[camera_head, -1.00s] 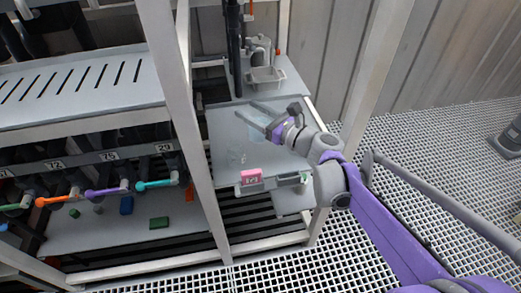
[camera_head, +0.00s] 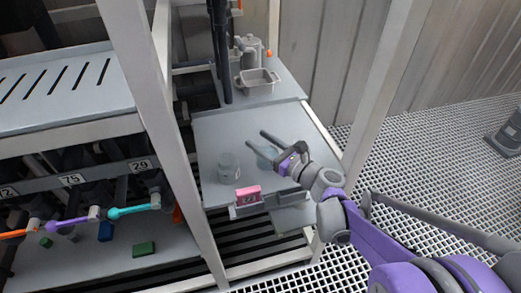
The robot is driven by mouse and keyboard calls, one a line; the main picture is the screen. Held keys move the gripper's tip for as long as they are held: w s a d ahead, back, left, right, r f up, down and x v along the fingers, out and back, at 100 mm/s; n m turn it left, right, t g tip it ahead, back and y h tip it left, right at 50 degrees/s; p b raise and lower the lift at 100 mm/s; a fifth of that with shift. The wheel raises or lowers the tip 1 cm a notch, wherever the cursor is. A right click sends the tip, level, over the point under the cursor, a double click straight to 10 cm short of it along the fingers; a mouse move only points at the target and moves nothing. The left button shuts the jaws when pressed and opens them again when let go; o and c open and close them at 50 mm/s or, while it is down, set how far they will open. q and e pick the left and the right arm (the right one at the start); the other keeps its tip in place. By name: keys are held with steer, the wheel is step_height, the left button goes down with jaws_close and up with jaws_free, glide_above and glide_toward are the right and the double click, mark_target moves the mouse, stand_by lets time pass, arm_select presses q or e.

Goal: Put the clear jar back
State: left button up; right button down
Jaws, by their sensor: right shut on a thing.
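My right gripper (camera_head: 259,140) reaches in from the right over the grey shelf top. Its fingers are around a clear, bluish jar (camera_head: 266,157), and it is shut on it. The fingers and wrist partly hide this jar. I cannot tell whether the jar touches the shelf. A second clear jar (camera_head: 229,168) stands upright on the shelf to the left of the gripper, apart from it. My left gripper is not in view.
A pink device (camera_head: 247,195) sits at the shelf's front edge. A grey tray (camera_head: 257,80) and a grey canister (camera_head: 250,50) stand behind. White frame posts (camera_head: 165,150) rise on both sides. The shelf's left part (camera_head: 215,128) has bare room.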

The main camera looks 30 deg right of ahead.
steer(key=shift+f, duration=1.2)
steer(key=shift+f+b, duration=0.15)
steer(key=shift+b, duration=0.2)
steer(key=shift+c, duration=1)
jaws_free()
steer(key=shift+r, duration=0.25)
steer(key=p+v, duration=0.1)
steer(key=v, duration=1.1)
